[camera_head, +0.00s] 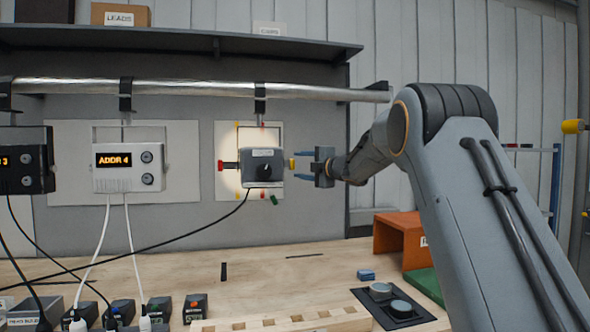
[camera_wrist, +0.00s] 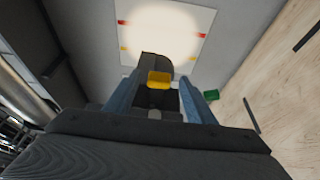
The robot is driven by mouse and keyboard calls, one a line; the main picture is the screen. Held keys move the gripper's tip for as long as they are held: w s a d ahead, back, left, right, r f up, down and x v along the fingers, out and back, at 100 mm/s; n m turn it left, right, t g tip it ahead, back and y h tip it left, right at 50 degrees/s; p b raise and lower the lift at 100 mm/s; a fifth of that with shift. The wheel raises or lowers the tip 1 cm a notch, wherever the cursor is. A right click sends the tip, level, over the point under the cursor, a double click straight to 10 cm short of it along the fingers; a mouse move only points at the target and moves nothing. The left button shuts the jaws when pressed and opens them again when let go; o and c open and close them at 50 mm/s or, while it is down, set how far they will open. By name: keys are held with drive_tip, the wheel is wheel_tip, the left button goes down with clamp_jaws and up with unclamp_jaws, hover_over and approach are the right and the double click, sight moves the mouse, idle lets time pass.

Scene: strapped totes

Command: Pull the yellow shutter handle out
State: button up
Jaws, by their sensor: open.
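The yellow shutter handle (camera_head: 291,164) sticks out from the right side of a grey box (camera_head: 262,168) with a black dial. A red knob (camera_head: 221,166) sits on a stem at the box's left side. My gripper (camera_head: 299,167) is open just to the right of the yellow handle, its blue fingers pointing at it. In the wrist view, the yellow handle (camera_wrist: 159,79) appears centred between the fingertips of my gripper (camera_wrist: 160,84), with the dark box behind it. No contact shows, and I cannot tell how far the handle sits between the tips.
A white panel (camera_head: 226,203) with a bright light spot is behind the box. A white "ADDR 4" unit (camera_head: 129,170) hangs further left. A silver pipe (camera_head: 200,88) and shelf (camera_head: 180,43) run above. An orange box (camera_head: 399,232) stands on the bench at right. A black cable leaves the dial box.

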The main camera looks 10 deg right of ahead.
drive_tip(key=shift+b+v, duration=0.45)
drive_tip(key=shift+v, duration=1.6)
drive_tip(key=shift+d, duration=0.1)
